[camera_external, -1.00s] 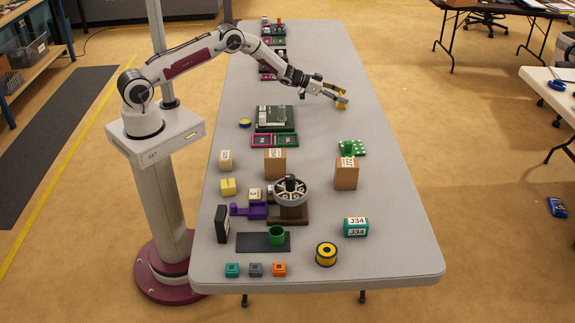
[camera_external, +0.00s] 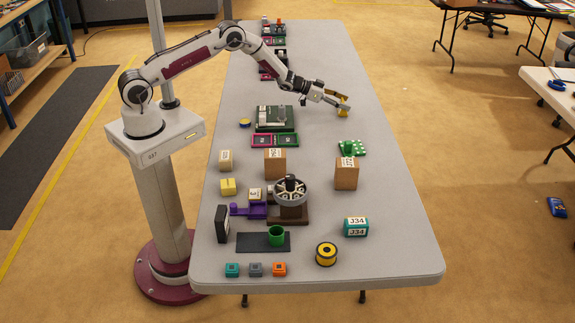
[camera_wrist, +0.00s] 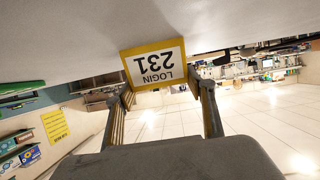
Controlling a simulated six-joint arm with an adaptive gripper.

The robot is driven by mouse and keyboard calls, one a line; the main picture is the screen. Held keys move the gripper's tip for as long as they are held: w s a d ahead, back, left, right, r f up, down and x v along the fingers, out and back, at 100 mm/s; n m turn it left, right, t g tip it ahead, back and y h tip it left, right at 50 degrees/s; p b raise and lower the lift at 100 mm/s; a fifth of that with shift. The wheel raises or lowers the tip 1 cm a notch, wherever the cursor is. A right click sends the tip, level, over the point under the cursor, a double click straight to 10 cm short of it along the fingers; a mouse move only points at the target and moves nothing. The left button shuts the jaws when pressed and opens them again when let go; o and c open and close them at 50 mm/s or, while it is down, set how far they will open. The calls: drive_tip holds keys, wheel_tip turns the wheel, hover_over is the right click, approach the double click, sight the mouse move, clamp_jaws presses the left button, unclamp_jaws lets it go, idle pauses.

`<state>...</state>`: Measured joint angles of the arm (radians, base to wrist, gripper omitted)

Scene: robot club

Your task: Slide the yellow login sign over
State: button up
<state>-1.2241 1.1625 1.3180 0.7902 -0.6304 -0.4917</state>
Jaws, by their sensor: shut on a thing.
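The yellow login sign (camera_external: 343,109) is a small yellow piece with a white face, on the far right part of the grey table. The arm reaches across the table, low and tilted. I cannot tell whether the sign touches the table.
The grey table (camera_external: 385,220) is clear around the sign and along its right side. A dark green device (camera_external: 275,118) stands to the left. Several small items sit at the front.

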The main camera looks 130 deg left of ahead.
drive_tip(key=shift+w+d, duration=4.9)
drive_tip(key=o, duration=1.2)
drive_tip(key=shift+s+r, duration=0.1)
drive_tip(key=shift+v, duration=2.5)
drive_tip(key=shift+r, duration=3.45)
